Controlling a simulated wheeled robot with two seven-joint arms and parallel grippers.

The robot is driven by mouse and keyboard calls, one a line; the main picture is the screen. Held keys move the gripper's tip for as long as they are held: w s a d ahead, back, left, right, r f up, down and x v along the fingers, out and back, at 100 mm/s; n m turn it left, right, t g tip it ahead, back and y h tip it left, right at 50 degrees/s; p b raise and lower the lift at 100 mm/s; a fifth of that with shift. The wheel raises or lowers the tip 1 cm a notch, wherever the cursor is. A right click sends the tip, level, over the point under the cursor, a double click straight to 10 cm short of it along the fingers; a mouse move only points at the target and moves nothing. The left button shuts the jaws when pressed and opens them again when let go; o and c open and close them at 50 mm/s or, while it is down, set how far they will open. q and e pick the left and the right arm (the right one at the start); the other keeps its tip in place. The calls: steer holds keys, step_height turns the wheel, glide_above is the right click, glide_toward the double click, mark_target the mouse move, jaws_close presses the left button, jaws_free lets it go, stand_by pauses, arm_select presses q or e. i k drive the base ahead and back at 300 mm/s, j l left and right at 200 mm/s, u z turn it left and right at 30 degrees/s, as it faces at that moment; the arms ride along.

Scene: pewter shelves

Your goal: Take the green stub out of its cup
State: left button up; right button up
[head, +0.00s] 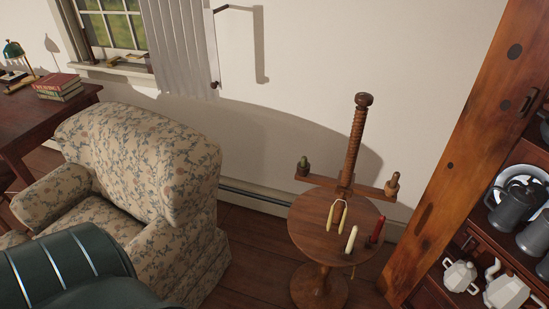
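A wooden candle stand (335,226) with a round top stands in front of the wall, right of centre. A threaded post rises from it and carries a crossbar (328,181). At the crossbar's left end a short green stub (303,162) stands upright in a small wooden cup (302,171). At the right end is another small cup (391,190) with a short brownish stub (394,178). Neither of my grippers is in view.
Pale yellow joined candles (337,215), a cream candle (351,239) and a red candle (377,230) are at the round top. A floral armchair (140,160) stands left. A wooden cupboard (470,130) with pewter pots (513,209) stands right. A dark green banded object (65,268) fills the lower left.

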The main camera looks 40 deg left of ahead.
mark_target(304, 159)
steer(key=u, duration=1)
